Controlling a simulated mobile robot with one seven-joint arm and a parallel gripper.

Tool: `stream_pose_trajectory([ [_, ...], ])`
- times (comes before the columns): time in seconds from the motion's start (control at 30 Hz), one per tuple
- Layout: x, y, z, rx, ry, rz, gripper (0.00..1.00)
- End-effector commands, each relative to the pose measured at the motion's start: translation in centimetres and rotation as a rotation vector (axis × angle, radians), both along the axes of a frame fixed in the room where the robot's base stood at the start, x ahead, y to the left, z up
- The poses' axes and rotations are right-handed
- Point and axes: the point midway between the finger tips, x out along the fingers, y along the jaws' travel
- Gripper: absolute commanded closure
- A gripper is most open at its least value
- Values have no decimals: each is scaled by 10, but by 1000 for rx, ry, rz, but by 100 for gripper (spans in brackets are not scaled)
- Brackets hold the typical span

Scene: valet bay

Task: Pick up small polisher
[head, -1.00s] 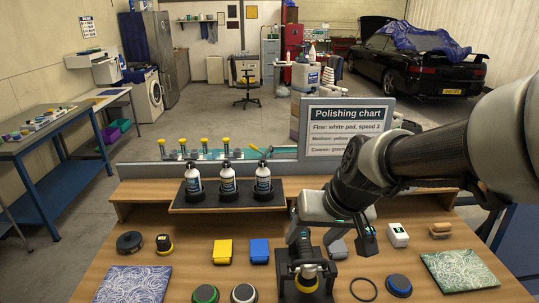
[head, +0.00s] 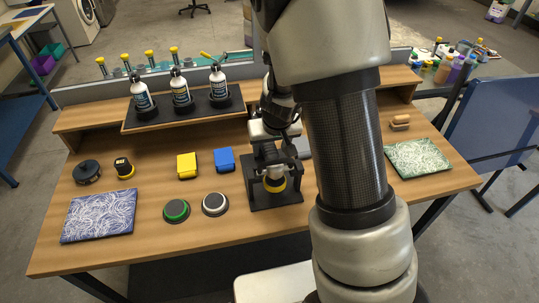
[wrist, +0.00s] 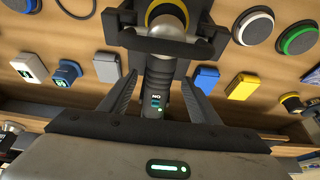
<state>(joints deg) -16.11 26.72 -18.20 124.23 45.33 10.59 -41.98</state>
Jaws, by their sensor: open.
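The small polisher (head: 275,184), with a dark body and a yellow ring at its head, sits in a black stand (head: 292,195) on the wooden bench. In the wrist view the polisher's dark handle (wrist: 158,84) runs between the two fingers of my gripper (wrist: 160,80). The fingers are open, with a gap on each side of the handle. In the head view my gripper (head: 268,152) is low behind the stand, partly hidden by my own arm.
A yellow box (head: 187,166) and a blue box (head: 224,159) lie left of the stand. Green-rimmed (head: 176,211) and white-rimmed (head: 215,204) pads lie at front left. Spray bottles (head: 181,92) stand on a raised black tray behind. My arm hides part of the bench's right side.

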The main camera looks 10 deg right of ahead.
Motion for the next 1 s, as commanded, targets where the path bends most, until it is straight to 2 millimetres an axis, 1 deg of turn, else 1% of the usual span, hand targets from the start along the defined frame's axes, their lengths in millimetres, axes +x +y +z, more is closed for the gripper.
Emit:
stream_pose_trajectory([
  [0.03, 3, -1, -9, 0, 2, -3, 43],
  [0.27, 9, -1, -22, 0, 1, -1, 43],
  [0.5, 19, -2, -57, 1, 1, -3, 43],
  [0.6, 23, -2, -65, 1, 2, -2, 43],
  [0.87, 24, -1, -67, 1, 0, 0, 43],
  [0.9, 24, -1, -67, 1, 0, 0, 45],
  [0.97, 24, -1, -67, 1, 0, 0, 55],
  [1.0, 24, -1, -67, 1, 0, 0, 62],
])
